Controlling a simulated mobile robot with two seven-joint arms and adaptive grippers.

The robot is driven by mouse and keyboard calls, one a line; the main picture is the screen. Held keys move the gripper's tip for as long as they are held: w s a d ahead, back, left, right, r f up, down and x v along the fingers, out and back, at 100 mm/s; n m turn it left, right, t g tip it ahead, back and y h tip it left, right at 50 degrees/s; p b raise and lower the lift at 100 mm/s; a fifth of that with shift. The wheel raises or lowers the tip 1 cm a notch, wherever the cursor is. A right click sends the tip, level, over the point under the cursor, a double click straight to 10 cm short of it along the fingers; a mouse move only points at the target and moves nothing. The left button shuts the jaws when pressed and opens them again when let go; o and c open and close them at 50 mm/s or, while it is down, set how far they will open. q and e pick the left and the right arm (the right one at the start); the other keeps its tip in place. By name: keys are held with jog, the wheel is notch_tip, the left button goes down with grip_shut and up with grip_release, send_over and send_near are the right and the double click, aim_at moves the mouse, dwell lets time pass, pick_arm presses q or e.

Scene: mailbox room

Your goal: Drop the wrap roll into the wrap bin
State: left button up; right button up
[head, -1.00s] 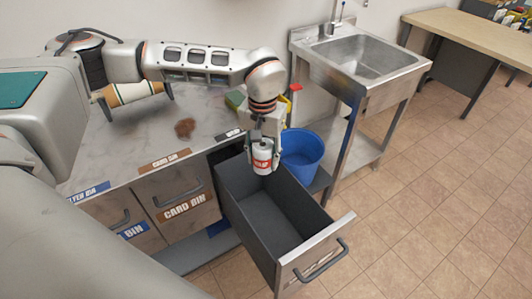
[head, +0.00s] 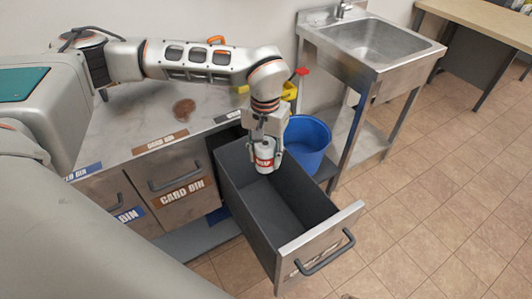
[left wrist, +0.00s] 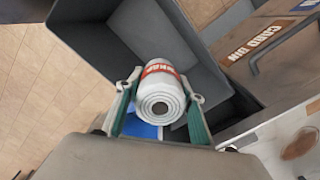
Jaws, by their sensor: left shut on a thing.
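My right gripper is not in view.
A blue bucket (head: 308,143) stands right behind the drawer. A closed drawer labelled CARD BIN (head: 177,188) is to the left. A steel sink (head: 372,42) stands at the back right. A brown patch (head: 184,106) lies on the counter. The floor at right is clear.

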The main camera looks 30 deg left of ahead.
pick_arm(q)
jog(key=o, duration=1)
jog(key=shift+c, duration=0.2)
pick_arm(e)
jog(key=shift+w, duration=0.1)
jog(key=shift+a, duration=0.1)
pick_arm(q)
notch_tip(320, 180, up, 12)
jog(key=shift+r, duration=0.1)
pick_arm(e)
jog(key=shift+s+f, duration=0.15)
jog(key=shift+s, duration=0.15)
